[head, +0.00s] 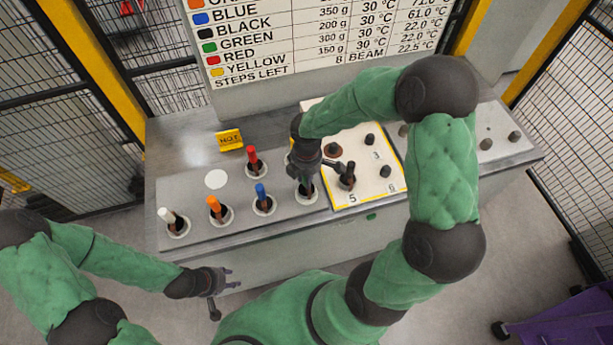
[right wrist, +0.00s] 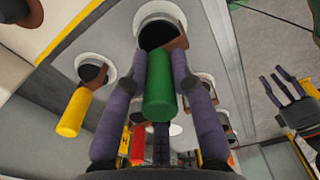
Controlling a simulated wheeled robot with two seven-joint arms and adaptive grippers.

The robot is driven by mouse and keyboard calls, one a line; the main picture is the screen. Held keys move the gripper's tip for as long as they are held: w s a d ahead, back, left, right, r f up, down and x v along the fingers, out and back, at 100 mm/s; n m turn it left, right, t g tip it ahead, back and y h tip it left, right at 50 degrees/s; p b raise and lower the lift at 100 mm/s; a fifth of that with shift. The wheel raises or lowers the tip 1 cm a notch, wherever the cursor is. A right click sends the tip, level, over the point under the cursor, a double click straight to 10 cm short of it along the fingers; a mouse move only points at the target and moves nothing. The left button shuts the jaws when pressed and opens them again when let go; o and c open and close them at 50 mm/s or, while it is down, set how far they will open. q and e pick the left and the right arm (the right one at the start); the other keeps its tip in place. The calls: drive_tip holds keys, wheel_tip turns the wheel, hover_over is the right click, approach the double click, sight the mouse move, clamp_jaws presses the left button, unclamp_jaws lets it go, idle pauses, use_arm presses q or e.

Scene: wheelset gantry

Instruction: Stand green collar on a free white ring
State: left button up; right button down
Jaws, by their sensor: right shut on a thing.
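My right gripper (head: 306,180) is shut on the green collar (right wrist: 160,90), a green upright handle seen between its two fingers in the right wrist view. The collar is at a white ring (right wrist: 160,14) at the right front of the grey plate; I cannot tell whether it is seated or slightly lifted. In the head view the gripper and arm hide most of it. A bare white disc (head: 216,180) with nothing on it lies on the plate's left rear part. My left gripper (head: 220,281) is open and empty in front of the table.
White (head: 167,215), orange (head: 214,205), blue (head: 262,193) and red (head: 252,156) handles stand on neighbouring rings. A yellow one (right wrist: 74,112) shows in the wrist view. A black handle (head: 349,172) stands on the numbered panel (head: 383,150). A yellow HOT sign (head: 229,139) stands behind.

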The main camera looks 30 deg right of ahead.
drive_tip(key=shift+f+b, duration=0.6)
drive_tip(key=shift+f, duration=0.25)
drive_tip(key=c, duration=1)
unclamp_jaws()
drive_tip(key=shift+o, duration=0.2)
wheel_tip(320, 180, up, 12)
drive_tip(key=shift+r, duration=0.1)
